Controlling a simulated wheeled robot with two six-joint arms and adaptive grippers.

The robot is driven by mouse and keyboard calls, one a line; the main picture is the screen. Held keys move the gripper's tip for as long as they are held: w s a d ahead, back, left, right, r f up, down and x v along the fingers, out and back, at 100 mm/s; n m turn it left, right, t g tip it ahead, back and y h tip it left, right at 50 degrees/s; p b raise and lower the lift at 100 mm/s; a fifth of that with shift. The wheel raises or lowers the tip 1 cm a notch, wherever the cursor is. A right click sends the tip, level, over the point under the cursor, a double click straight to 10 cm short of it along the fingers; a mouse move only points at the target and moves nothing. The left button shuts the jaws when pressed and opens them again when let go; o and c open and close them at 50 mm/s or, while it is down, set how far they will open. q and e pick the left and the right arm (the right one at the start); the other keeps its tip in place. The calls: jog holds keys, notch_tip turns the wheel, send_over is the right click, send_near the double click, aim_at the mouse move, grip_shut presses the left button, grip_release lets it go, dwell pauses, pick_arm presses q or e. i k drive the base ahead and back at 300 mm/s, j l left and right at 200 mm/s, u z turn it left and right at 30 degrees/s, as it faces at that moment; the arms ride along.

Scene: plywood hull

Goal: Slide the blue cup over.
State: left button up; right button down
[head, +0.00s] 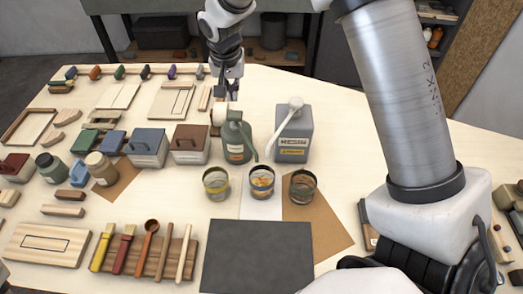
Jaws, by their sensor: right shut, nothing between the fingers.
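Three small round clear cups stand in a row at the table's middle. The middle cup (262,182) has a dark blue rim and something yellowish inside; I take it as the blue cup. It stands upright at the top of a white sheet (261,208). My left gripper is out of view.
A green bottle (237,142) and a grey canister (292,138) stand right behind the cups. A dark grey mat (257,257) lies in front, with a wooden tool rack (150,252) to its left. Lidded boxes (147,147) crowd the left.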

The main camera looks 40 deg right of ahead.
aim_at(262, 178)
jog(key=k+l, duration=0.15)
jog(key=k, duration=0.5)
jog(key=k+l, duration=0.15)
jog(key=k, duration=0.5)
jog(key=k+l, duration=0.15)
jog(key=k, duration=0.55)
